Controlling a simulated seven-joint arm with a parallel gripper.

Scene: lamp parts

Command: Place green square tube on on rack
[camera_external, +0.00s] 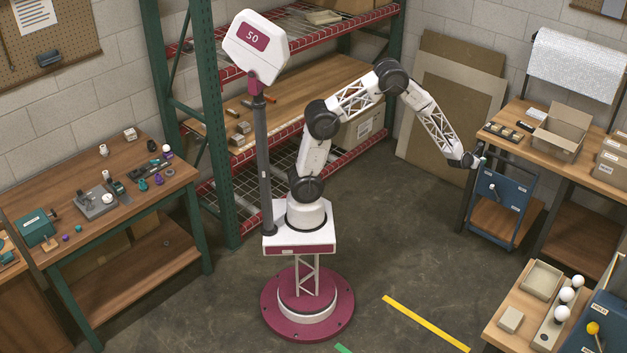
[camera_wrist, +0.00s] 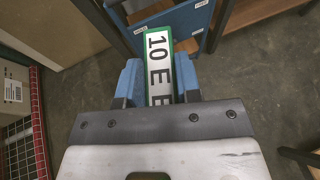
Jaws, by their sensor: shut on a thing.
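A green-edged bar with a white face lettered "10 E E" (camera_wrist: 158,68), which looks like the green square tube, sits between the blue fingers of my gripper (camera_wrist: 157,88) in the wrist view. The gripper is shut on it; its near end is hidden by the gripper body. In the external view my gripper (camera_external: 477,160) is at the right, above the blue cart, and the tube is too small to make out.
The blue cart (camera_external: 503,208) is just below my gripper. A workbench (camera_external: 530,150) with an open carton (camera_external: 560,132) stands to its right. Large brown panels (camera_external: 440,110) lean on the wall between rack and bench. Open floor (camera_external: 400,235) lies in front.

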